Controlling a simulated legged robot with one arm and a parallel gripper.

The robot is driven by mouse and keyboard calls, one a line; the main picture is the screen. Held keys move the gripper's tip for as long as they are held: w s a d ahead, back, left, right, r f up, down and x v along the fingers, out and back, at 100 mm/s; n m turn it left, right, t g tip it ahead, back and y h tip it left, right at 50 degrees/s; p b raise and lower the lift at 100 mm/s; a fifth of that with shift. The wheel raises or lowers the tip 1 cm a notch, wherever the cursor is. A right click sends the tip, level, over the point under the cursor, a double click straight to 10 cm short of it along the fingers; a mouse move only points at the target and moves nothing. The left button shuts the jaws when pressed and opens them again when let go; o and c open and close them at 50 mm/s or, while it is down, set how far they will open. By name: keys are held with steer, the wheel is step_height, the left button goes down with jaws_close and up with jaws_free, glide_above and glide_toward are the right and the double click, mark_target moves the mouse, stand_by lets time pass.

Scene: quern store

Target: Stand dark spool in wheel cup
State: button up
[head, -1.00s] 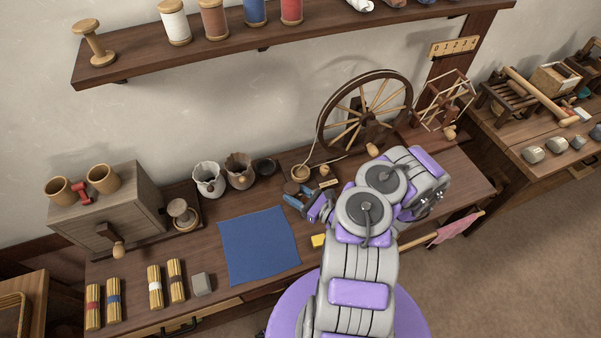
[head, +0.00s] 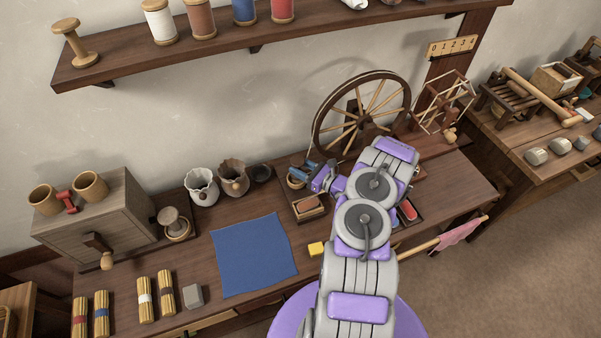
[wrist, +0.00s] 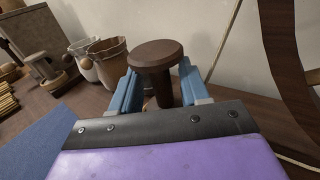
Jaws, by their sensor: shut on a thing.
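My gripper (wrist: 160,92) is shut on the dark spool (wrist: 157,55) in the wrist view, one blue finger on each side. The spool is dark brown, with a wide flat top disc and a narrower stem, and looks roughly upright. In the head view my gripper (head: 304,171) is at the left foot of the spinning wheel (head: 360,115), and the spool is hard to make out there. A pale round rim, probably the wheel cup (head: 295,184), shows partly below the fingers. Whether the spool's lower end is in it is hidden.
A tray with a reddish-brown piece (head: 308,204) lies just in front of my gripper. A blue cloth (head: 254,254) lies flat nearer me, beside a yellow block (head: 316,249).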

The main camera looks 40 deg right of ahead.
steer(key=shift+a+f, duration=0.15)
steer(key=shift+f, duration=0.8)
steer(key=shift+s+a+f, duration=0.1)
steer(key=shift+a, duration=0.05)
steer(key=shift+c, duration=0.9)
steer(key=shift+a, duration=0.25)
jaws_close()
steer(key=o, duration=0.9)
jaws_free()
steer(key=shift+f, duration=0.15)
steer(key=o, duration=0.3)
steer(key=shift+d, duration=0.3)
steer(key=shift+o, duration=0.2)
